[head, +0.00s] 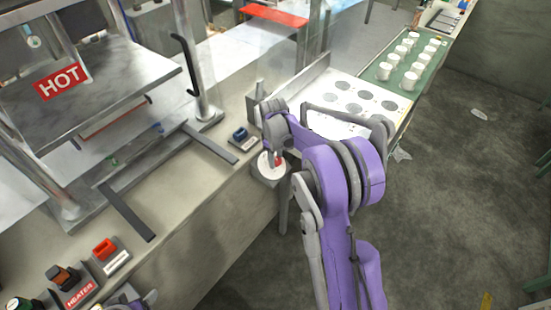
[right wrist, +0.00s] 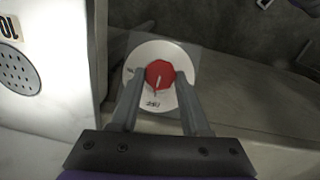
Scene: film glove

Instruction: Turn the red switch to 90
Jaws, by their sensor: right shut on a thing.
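The red switch (right wrist: 160,74) is a round knob with a pale pointer line, on a white round dial (right wrist: 142,55). In the right wrist view the line runs nearly up and down, slightly slanted, with its lower end near a dial mark too small to read surely. My right gripper (right wrist: 160,82) is shut on the knob, one finger on each side. In the head view the dial (head: 264,164) shows at the counter's edge, with the red switch (head: 279,162) partly hidden by my right gripper (head: 273,158). Part of my left arm shows at the bottom left; its fingers are unclear.
A blue switch (head: 240,134) sits on the counter left of the dial. A press with a HOT sign (head: 61,80) stands at the left, with a red-orange switch (head: 104,248) below it. A green tray (head: 385,72) of white cups is at the back right.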

